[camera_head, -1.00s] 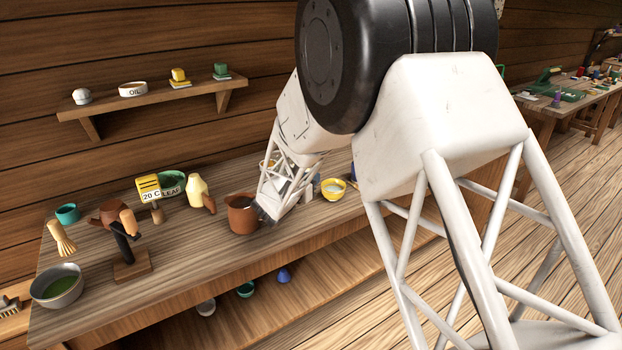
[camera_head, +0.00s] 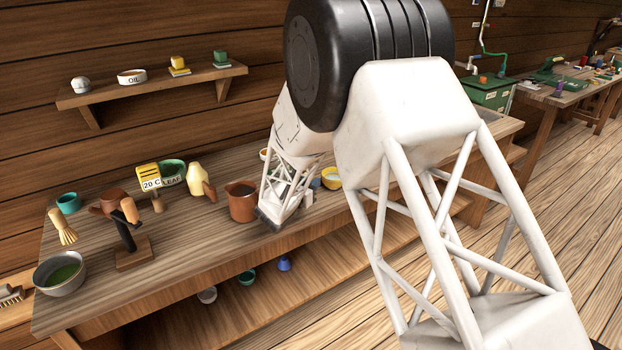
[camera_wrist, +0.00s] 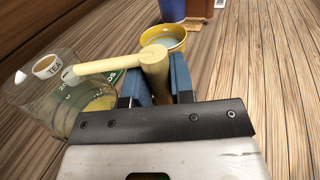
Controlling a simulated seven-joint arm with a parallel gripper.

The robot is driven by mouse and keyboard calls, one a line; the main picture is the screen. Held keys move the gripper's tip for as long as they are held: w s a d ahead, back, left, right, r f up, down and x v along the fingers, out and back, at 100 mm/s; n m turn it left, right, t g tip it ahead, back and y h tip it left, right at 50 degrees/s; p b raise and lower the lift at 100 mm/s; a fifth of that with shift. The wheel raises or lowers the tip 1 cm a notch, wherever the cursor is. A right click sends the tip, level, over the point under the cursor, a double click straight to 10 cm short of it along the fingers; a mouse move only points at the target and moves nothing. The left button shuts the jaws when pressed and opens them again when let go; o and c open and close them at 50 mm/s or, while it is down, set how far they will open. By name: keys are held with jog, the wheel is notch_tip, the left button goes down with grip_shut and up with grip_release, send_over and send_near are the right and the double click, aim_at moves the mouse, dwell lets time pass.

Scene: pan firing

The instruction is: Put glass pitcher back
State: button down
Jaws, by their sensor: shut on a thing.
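The glass pitcher (camera_wrist: 40,100) is clear, with a cream handle (camera_wrist: 153,68), and fills the left of the wrist view. My gripper (camera_wrist: 160,90) is shut on the upright part of that handle, between its two blue fingers. The pitcher's body hangs to the left of the fingers, and a yellowish tint shows low in it. I cannot tell whether its base touches the table. In the head view, my arm's end is over the workbench beside the brown jug (camera_head: 243,203); my forearm hides the fingers and most of the pitcher.
A yellow bowl (camera_wrist: 165,38) is beyond the fingers; a blue object (camera_wrist: 172,9) stands behind it. A cup marked TEA (camera_wrist: 47,66) shows by the pitcher. The workbench (camera_head: 190,238) is bare in front of the jug. A wall shelf (camera_head: 155,91) holds small items.

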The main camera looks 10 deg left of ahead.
jog(key=shift+f, duration=0.85)
dwell(0.7)
jog(key=c, duration=0.9)
grip_release()
jog(key=shift+s, duration=0.1)
jog(key=shift+v, duration=3.9)
